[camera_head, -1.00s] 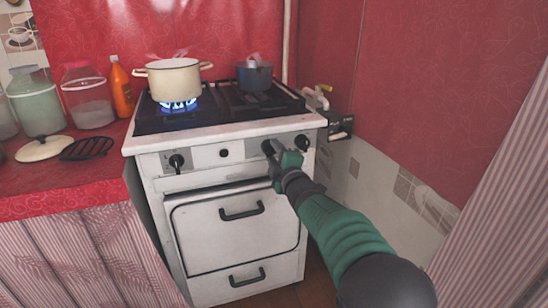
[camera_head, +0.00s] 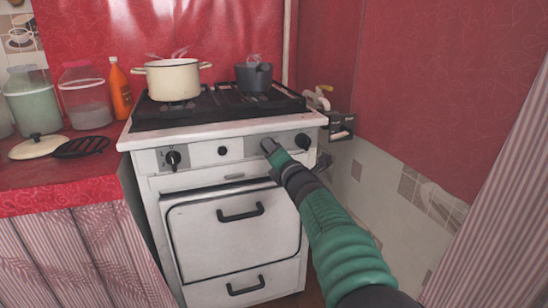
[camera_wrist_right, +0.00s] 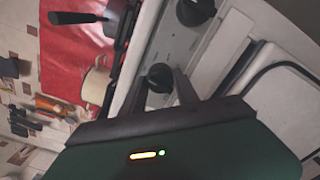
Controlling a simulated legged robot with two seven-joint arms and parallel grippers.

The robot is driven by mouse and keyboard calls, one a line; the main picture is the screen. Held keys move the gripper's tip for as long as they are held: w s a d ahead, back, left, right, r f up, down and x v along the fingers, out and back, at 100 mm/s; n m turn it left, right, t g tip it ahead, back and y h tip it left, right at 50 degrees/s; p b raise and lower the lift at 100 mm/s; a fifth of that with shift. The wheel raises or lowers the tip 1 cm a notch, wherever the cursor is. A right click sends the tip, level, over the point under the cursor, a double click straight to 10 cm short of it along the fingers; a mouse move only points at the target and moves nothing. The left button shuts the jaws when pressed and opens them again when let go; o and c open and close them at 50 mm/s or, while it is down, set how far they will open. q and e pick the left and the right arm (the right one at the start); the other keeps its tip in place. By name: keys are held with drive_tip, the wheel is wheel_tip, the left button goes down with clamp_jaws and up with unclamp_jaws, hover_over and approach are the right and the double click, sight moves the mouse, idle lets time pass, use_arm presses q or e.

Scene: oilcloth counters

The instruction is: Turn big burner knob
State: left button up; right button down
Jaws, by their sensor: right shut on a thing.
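The white stove (camera_head: 240,178) has a row of dark knobs on its front panel. My right gripper (camera_head: 271,152) reaches in from the lower right and is at the burner knob (camera_head: 267,146) right of centre. In the right wrist view the fingers are closed around this burner knob (camera_wrist_right: 160,77), one on each side. Another knob (camera_head: 303,141) sits to its right, and one (camera_head: 173,159) is at the panel's left. No flame shows under the cream pot (camera_head: 173,79). My left gripper is out of view.
A dark pot (camera_head: 254,76) stands on the back right of the stovetop. Jars (camera_head: 86,98), an orange bottle (camera_head: 120,90) and a lid (camera_head: 38,147) are on the red counter at left. A tiled wall (camera_head: 385,190) is close at right.

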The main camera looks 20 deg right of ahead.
drive_tip(key=shift+a+f+n+b, duration=0.15)
drive_tip(key=shift+f+n+b, duration=0.3)
drive_tip(key=shift+n, duration=0.35)
drive_tip(key=c, duration=1)
unclamp_jaws()
drive_tip(key=shift+w, duration=0.1)
drive_tip(key=shift+o, duration=0.4)
drive_tip(key=shift+r, duration=0.2)
drive_tip(key=shift+r, duration=0.1)
